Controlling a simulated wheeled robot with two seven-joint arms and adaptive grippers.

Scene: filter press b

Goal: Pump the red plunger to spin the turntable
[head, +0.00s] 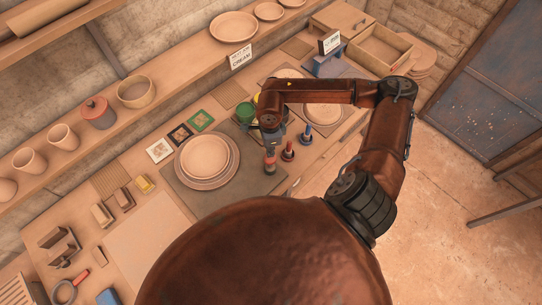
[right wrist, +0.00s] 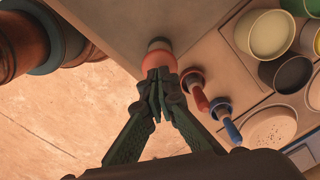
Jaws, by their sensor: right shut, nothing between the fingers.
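The turntable (head: 233,172) is a round stack of tan discs with a shallow bowl on top, set on a dark grey mat. An orange-red plunger (head: 269,166) stands just right of it; it also shows in the right wrist view (right wrist: 160,59). My right gripper (head: 270,143) is directly above this plunger, pointing down. In the right wrist view its fingers (right wrist: 159,76) are shut with nothing between them, and the tips overlap the plunger; whether they touch it I cannot tell. My left gripper is not in view.
A dark red plunger (head: 288,152) and a blue plunger (head: 307,135) stand close to the right. A green pot (head: 245,112) stands behind. Small tiles, including a green-framed one (head: 201,121), lie behind the turntable. A shelf with pots and bowls runs along the wall.

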